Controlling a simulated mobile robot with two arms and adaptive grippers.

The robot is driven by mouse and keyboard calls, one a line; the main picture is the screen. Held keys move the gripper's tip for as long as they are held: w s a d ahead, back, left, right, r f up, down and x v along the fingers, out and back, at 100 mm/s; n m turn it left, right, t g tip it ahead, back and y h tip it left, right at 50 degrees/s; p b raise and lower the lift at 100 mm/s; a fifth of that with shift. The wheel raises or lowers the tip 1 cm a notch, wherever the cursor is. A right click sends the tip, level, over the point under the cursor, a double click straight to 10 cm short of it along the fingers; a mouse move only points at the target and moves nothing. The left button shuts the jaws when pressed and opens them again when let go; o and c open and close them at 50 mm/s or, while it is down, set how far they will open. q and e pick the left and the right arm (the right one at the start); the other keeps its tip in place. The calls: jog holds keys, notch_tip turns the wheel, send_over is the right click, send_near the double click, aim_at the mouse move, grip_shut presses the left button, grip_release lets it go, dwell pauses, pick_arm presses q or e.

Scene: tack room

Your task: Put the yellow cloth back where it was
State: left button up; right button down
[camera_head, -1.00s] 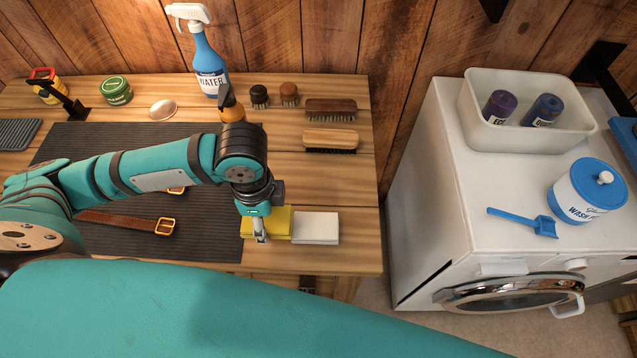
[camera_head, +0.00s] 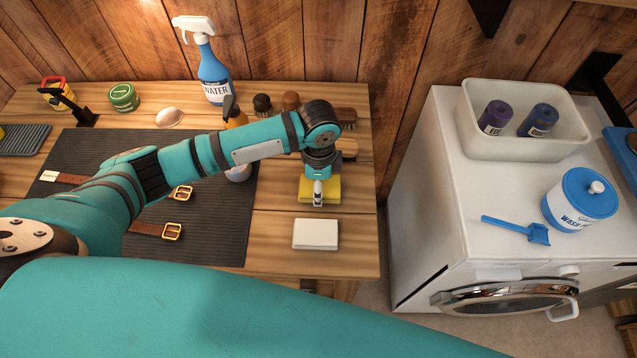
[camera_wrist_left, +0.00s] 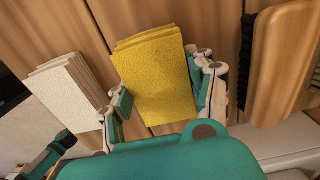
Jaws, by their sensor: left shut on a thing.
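The folded yellow cloth (camera_head: 332,193) is at the right part of the wooden table, behind the folded white cloth (camera_head: 316,234). My left gripper (camera_head: 318,200) is shut on the yellow cloth from above. In the left wrist view the yellow cloth (camera_wrist_left: 152,75) sits between the two fingers, and the white cloth (camera_wrist_left: 66,92) lies apart to its left. I cannot tell whether the yellow cloth is touching the table. My right gripper is not in view.
Brushes stand behind my left arm, one with a pale wooden back (camera_wrist_left: 285,60). A dark ribbed mat (camera_head: 215,225) with leather straps lies to the left. A blue spray bottle (camera_head: 214,80) stands at the back. Bare table surrounds the white cloth.

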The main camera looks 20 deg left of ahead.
pick_arm(q)
jog(key=shift+f, duration=0.4)
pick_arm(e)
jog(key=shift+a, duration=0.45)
pick_arm(q)
jog(key=o, duration=1.1)
jog(key=shift+o, duration=0.2)
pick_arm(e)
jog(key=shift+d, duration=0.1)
pick_arm(q)
jog(key=shift+r, duration=0.1)
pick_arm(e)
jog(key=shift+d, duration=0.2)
pick_arm(q)
jog(key=shift+r, duration=0.35)
notch_tip(320, 180, up, 12)
jog(key=b, duration=0.1)
jog(key=shift+f+b, duration=0.25)
jog(key=shift+b, duration=0.15)
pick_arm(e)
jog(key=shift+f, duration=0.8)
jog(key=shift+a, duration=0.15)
